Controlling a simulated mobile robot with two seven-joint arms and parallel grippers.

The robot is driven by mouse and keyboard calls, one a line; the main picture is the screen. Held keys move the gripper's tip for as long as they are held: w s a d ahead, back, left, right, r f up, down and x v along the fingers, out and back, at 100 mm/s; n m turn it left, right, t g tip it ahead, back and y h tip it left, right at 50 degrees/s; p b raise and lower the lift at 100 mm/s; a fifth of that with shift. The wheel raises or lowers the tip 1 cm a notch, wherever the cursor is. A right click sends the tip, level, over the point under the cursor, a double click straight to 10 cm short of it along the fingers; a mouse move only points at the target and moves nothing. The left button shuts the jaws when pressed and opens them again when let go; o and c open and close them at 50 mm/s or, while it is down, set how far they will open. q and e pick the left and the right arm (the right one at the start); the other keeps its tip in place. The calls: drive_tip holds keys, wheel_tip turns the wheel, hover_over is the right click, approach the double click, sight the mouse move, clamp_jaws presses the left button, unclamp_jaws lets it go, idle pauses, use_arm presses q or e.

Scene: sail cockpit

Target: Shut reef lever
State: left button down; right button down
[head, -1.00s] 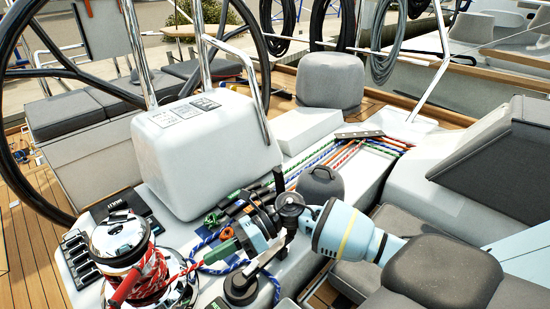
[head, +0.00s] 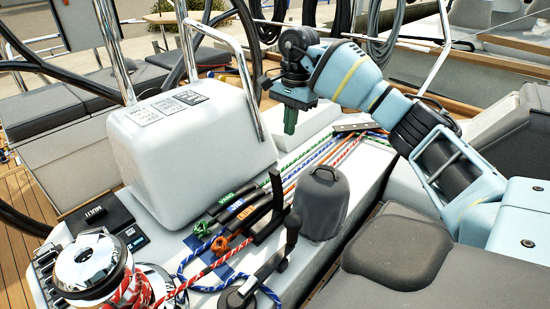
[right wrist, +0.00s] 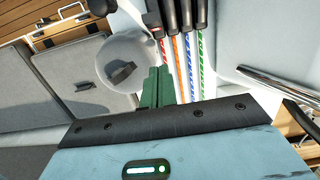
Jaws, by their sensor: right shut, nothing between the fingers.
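A bank of black rope-clutch levers sits on the white cockpit console beside the grey-white pod. Three lie low, with green (head: 224,198), blue (head: 236,206) and orange (head: 246,213) labels. The clutch nearest the winch handle has its black lever (head: 277,190) standing up. I cannot read which label says reef. My right gripper (head: 290,128) has green fingers, shut and empty, above the coloured ropes behind the levers. In the right wrist view the shut fingers (right wrist: 156,88) point towards the black clutch handles (right wrist: 184,14), apart from them. My left gripper is not in view.
A dark grey covered winch (head: 322,203) stands right of the levers. A chrome winch (head: 90,265) with red rope is at the lower left, and a black winch handle (head: 265,268) at the front. A steel rail (head: 245,65) rises over the pod (head: 190,145).

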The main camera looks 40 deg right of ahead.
drive_tip(key=shift+s+d+r, duration=0.1)
drive_tip(key=shift+d+r, duration=0.45)
drive_tip(key=shift+d, duration=0.15)
drive_tip(key=a+f+p, duration=0.1)
drive_tip(key=a+f, duration=0.3)
drive_tip(key=f, duration=0.6)
drive_tip(key=shift+s+a+f, duration=0.2)
drive_tip(key=shift+a+f, duration=0.15)
drive_tip(key=shift+a, duration=0.05)
drive_tip(key=shift+h, duration=0.3)
